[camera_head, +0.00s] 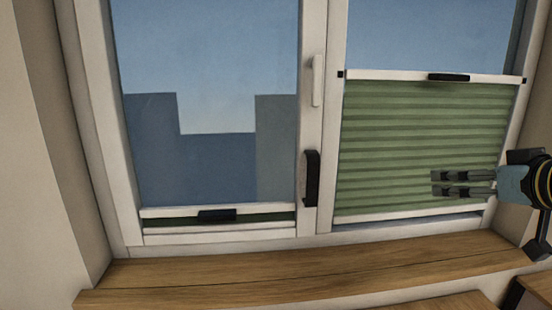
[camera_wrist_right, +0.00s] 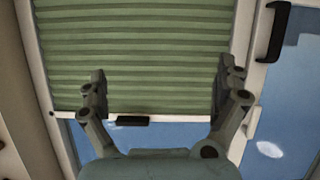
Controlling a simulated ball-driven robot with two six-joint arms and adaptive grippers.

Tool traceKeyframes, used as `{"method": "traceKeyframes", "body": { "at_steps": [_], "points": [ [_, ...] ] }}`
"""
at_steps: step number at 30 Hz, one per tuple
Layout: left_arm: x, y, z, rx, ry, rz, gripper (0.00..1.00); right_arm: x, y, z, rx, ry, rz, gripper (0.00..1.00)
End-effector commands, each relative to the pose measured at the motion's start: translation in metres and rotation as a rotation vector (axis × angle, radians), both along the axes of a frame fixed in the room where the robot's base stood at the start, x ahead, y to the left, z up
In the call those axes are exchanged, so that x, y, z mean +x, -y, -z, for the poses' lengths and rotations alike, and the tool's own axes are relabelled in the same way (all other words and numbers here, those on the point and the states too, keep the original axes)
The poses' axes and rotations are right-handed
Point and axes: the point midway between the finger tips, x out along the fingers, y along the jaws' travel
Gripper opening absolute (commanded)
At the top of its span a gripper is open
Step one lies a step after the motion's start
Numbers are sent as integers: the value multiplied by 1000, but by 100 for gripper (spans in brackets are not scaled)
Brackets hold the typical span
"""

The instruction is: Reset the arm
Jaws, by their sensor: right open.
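My right gripper (camera_head: 436,183) reaches in from the right side of the head view, in front of the green pleated blind on the right window pane. Its two fingers are apart with nothing between them. The right wrist view shows the same gripper (camera_wrist_right: 165,85) with its fingers spread wide before the green blind (camera_wrist_right: 145,50). In the head view the blind (camera_head: 395,140) hangs between an upper white rail (camera_head: 400,76) with a black handle and a lower white rail. I cannot tell whether the fingers touch it. My left gripper is not in view.
The left pane's blind is folded into a low stack with a black handle (camera_head: 217,215). A white window handle (camera_head: 318,80) and a black handle (camera_head: 311,178) sit on the middle frame. A bare wooden sill (camera_head: 250,280) runs below the window.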

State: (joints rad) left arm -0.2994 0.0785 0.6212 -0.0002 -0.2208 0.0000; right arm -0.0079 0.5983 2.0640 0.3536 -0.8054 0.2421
Motion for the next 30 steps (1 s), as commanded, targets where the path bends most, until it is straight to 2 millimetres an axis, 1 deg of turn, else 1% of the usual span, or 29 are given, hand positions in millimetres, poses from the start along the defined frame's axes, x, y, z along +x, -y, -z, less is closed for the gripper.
{"method": "traceKeyframes", "body": {
  "at_steps": [1, 2, 3, 5, 6, 8, 9, 11, 12, 14, 15, 17, 18, 20, 21, 22, 24, 26, 27, 29, 30],
  "points": [
    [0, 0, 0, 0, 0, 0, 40, -27, -17, 33, -6, -89, 0, 100],
    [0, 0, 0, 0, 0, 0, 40, -43, -25, 51, -18, -142, 3, 100],
    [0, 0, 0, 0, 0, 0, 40, -66, -34, 71, -32, -213, 7, 100],
    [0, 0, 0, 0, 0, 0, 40, -99, -45, 97, -49, -312, 15, 100],
    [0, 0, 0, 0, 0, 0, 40, -119, -51, 110, -60, -370, 20, 100],
    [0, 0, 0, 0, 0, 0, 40, -148, -58, 125, -72, -450, 27, 100],
    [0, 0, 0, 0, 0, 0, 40, -166, -62, 133, -80, -498, 33, 100],
    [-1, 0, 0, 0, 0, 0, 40, -191, -67, 143, -88, -564, 40, 100],
    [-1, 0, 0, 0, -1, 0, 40, -206, -70, 148, -90, -605, 45, 100],
    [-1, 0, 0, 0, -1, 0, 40, -229, -74, 155, -96, -667, 53, 100],
    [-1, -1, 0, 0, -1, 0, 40, -244, -76, 158, -99, -705, 57, 100],
    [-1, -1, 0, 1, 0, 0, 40, -266, -79, 162, -100, -762, 66, 100],
    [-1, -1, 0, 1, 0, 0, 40, -280, -81, 164, -102, -799, 71, 100],
    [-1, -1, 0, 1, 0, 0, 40, -301, -84, 166, -102, -854, 80, 100],
    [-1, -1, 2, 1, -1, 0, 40, -311, -84, 171, -104, -885, 84, 100],
    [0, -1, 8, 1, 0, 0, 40, -305, -82, 188, -107, -883, 84, 100],
    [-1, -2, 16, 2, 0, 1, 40, -299, -80, 216, -107, -890, 86, 100],
    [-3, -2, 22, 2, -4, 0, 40, -296, -78, 239, -107, -895, 86, 100],
    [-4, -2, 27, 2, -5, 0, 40, -294, -77, 255, -106, -900, 88, 100],
    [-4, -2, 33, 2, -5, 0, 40, -292, -76, 280, -104, -907, 89, 100],
    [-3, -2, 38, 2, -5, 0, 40, -291, -74, 298, -104, -912, 91, 100]
  ]
}}
